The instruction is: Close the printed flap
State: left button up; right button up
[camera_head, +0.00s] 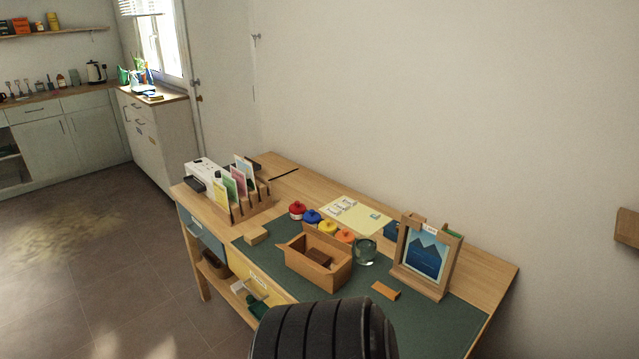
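A panel printed with blue mountains (425,258) stands in a wooden frame (402,240) at the right part of the desk. It is the only printed panel that looks like the flap. It stands roughly upright, and I cannot tell how far open it is. A small white label sits at its top edge, and something green shows behind the frame's upper right. Neither of my grippers is in view.
An open wooden box (318,277) and a glass jar (365,251) stand left of the frame. A wooden block (385,290) lies in front of it. Colored pots, a yellow sheet (352,217) and a card rack (250,206) stand farther left. A dark ribbed shape hides the desk's front.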

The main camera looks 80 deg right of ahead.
aim_at(333, 241)
jog(key=i+z, duration=0.25)
jog(key=z, duration=0.25)
jog(key=i+z, duration=0.25)
jog(key=z, duration=0.2)
jog(key=i+z, duration=0.25)
jog(key=z, duration=0.25)
